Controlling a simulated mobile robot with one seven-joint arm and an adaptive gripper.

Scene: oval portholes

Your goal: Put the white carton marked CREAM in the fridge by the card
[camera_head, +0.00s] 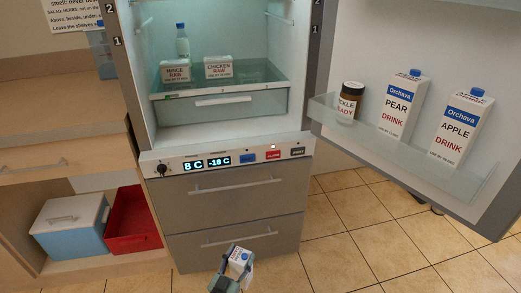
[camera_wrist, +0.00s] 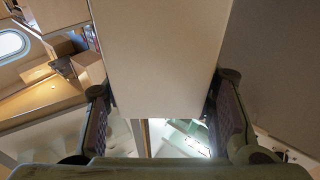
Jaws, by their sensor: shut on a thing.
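The white carton (camera_head: 241,257) with a blue top is in my gripper (camera_head: 231,270), low in front of the fridge's lower drawers. Its lettering is too small to read. In the wrist view the carton (camera_wrist: 160,55) fills the space between the two fingers, which are shut on its sides. The fridge (camera_head: 222,137) stands open, its door (camera_head: 420,40) swung to the right. The card (camera_head: 72,12) is at the upper left, partly cut off; it mentions smell, salad, herbs and shelves. Numbers 2 and 1 mark both fridge sides.
Boxes marked MINCE RAW (camera_head: 175,70) and CHICKEN RAW (camera_head: 218,67) sit above the clear drawer (camera_head: 222,106), a small bottle (camera_head: 182,40) behind. The door rack holds a jar (camera_head: 347,103), pear drink (camera_head: 402,105) and apple drink (camera_head: 460,128). A cooler (camera_head: 70,225) and red crate (camera_head: 133,220) stand left.

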